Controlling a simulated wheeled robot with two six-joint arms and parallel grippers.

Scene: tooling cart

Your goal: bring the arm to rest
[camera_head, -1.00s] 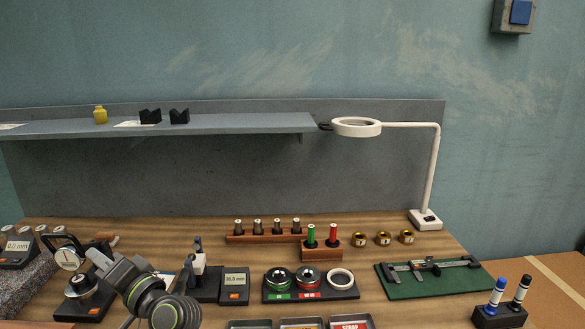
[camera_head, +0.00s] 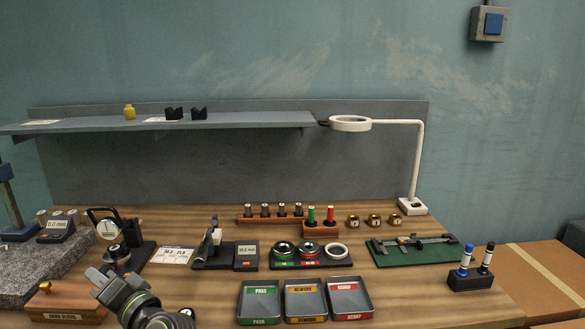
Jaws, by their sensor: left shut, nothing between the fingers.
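My left gripper (camera_head: 98,277) shows at the lower left, with my arm coming up from the bottom edge. Its fingers are small and partly hidden by my wrist; it is shut and holds nothing. It appears above the front left of the wooden bench (camera_head: 210,290), right by a wooden box with a brass knob (camera_head: 62,303). I cannot tell whether it touches the box. My right gripper is not in view.
A dial gauge stand (camera_head: 118,255) stands behind the gripper. Three trays, pass (camera_head: 259,300), rework (camera_head: 305,300) and scrap (camera_head: 350,297), lie at the front. A ring lamp (camera_head: 416,165) and marker holder (camera_head: 470,281) stand right. Bare wood lies left of the trays.

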